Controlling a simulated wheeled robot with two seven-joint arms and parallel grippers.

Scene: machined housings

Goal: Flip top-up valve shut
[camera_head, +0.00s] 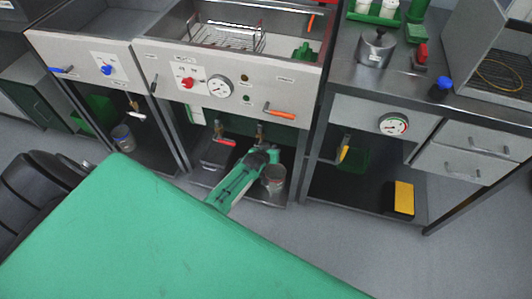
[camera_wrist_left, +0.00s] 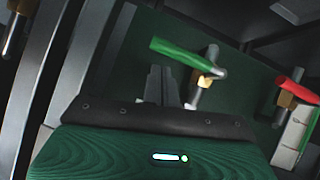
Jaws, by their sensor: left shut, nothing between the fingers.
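The frames do not show which valve is the top-up one. Under the middle bench, a green-handled valve (camera_wrist_left: 188,57) on a brass body and steel pipe shows in the left wrist view. Its lever lies nearly crosswise to the pipe. A red-handled valve (camera_wrist_left: 296,84) is to its right there; a red lever (camera_head: 226,142) also shows under that bench in the head view. My left gripper (camera_head: 262,153) reaches under the bench. In the wrist view, its fingers (camera_wrist_left: 163,84) are shut and empty, just below the green lever with no clear contact. My right gripper is out of view.
A grey can (camera_head: 273,178) stands beside my left gripper on the lower shelf. The front panel (camera_head: 165,75) with a gauge (camera_head: 220,86) and orange lever (camera_head: 280,114) overhangs the space. A bench leg (camera_head: 300,150) stands to the right.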

